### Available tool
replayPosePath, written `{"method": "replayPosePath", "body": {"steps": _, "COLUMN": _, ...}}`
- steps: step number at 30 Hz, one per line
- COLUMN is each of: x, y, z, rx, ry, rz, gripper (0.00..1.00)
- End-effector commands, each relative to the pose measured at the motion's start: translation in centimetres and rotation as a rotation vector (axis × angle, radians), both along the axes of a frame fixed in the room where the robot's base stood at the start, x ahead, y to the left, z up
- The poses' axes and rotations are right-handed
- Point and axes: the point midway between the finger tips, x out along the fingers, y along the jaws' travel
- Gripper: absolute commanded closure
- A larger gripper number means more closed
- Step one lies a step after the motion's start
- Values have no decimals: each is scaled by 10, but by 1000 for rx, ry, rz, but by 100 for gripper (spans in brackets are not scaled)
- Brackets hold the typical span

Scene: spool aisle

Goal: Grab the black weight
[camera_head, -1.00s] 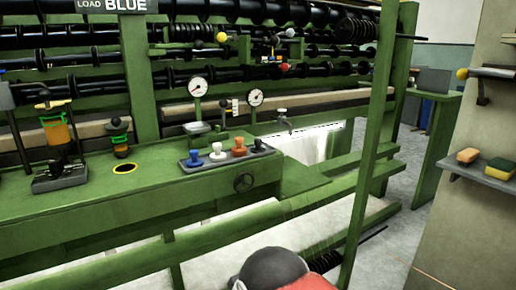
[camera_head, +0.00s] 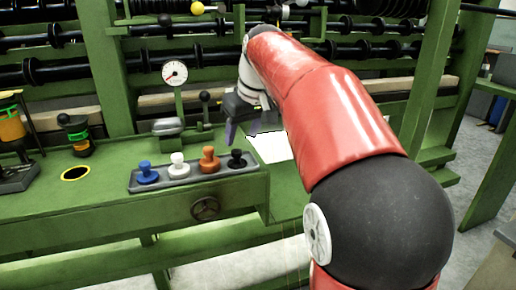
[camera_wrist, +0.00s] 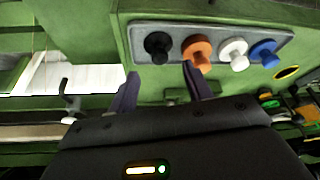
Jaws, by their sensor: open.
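The black weight (camera_head: 237,160) is a small knobbed piece standing at the right end of a grey tray (camera_head: 172,187) on the green machine bench. In the wrist view the black weight (camera_wrist: 157,45) shows beyond and roughly between my two purple fingertips, apart from them. My gripper (camera_head: 241,132) is open and empty, hanging behind and above the black weight in the head view. In the wrist view my gripper (camera_wrist: 160,72) has its right fingertip close in the picture to the orange weight (camera_wrist: 197,50); whether they touch I cannot tell.
An orange weight (camera_head: 209,160), a white weight (camera_head: 179,166) and a blue weight (camera_head: 147,172) share the tray. A dial gauge (camera_head: 174,74) and a black-knobbed lever (camera_head: 205,98) stand behind it. A yellow-ringed hole (camera_head: 76,173) lies to the left. A handwheel (camera_head: 205,208) is on the front.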

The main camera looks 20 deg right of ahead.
Motion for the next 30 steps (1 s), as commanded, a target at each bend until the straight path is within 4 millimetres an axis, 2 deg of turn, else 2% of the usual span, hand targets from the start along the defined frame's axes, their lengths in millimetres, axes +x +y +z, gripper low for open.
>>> {"method": "replayPosePath", "body": {"steps": 5, "x": 10, "y": 3, "z": -8, "rx": -5, "ry": 3, "rz": 11, "gripper": 50}}
{"method": "replayPosePath", "body": {"steps": 19, "x": 30, "y": 13, "z": -65, "rx": -5, "ry": 2, "rz": 9, "gripper": 50}}
{"method": "replayPosePath", "body": {"steps": 28, "x": 32, "y": 13, "z": -70, "rx": -5, "ry": -1, "rz": 9, "gripper": 50}}
{"method": "replayPosePath", "body": {"steps": 30, "x": 32, "y": 13, "z": -70, "rx": -5, "ry": -1, "rz": 9, "gripper": 57}}
